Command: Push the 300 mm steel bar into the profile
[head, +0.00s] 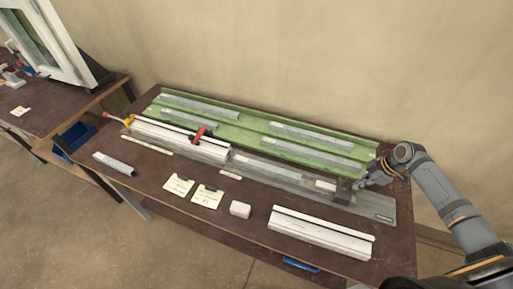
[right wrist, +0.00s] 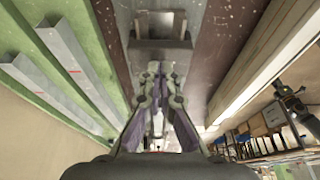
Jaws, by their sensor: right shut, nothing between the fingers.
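My right gripper (head: 361,183) is at the rail's right part, close beside a dark block (head: 343,190). In the right wrist view its fingers (right wrist: 157,72) are shut and empty, near a grey metal piece with a square opening (right wrist: 160,28). My left gripper is not in view.
A green tray (head: 255,135) with several steel bars in its grooves lies behind the rail. In front are a loose grey piece (head: 114,163), two cards (head: 207,196), a small white block (head: 240,209) and another white profile (head: 318,238). A second bench stands at the left.

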